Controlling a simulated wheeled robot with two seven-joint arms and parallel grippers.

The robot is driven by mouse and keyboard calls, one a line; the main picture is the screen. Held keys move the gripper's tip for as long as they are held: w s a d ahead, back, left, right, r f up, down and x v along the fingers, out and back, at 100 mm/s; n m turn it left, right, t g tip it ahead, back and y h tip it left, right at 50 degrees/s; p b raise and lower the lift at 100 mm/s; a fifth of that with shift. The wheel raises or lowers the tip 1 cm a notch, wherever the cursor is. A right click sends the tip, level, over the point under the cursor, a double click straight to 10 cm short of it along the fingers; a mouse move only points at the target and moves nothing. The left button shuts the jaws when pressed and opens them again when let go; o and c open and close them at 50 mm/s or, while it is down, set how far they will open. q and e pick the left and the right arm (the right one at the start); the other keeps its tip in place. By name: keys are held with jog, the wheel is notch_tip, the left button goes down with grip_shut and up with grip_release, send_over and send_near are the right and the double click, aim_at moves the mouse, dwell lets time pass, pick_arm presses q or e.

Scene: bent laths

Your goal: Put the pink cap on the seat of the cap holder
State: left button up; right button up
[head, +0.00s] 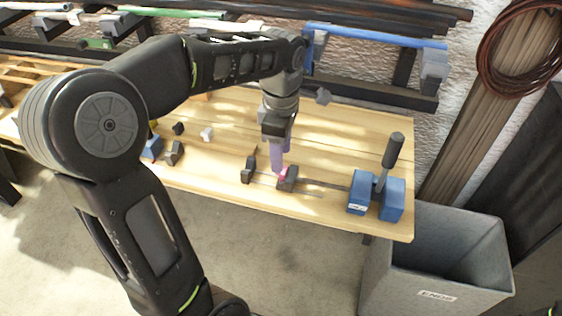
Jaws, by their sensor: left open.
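The pink cap (282,173) is a small bright spot just below the tips of my left gripper (279,166), at the upper left side of a small dark block (289,180) on the bench. My left gripper points down with purple fingers and is open. The fingers partly hide the cap, and I cannot tell whether they touch it. A second dark upright block (248,168) stands just left of it. I cannot tell for sure which block is the cap holder, or whether the cap rests on a seat. My right gripper is not in view.
A blue clamp with a black lever (378,190) stands at the bench's right end, with a thin dark bar running left from it. Small dark and white pieces lie on the left. Racked tubes line the back.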

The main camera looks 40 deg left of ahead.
pick_arm(q)
notch_tip(320, 180, up, 8)
jog(key=p, duration=0.1)
jog(key=shift+p, duration=0.35)
jog(key=shift+f, duration=0.1)
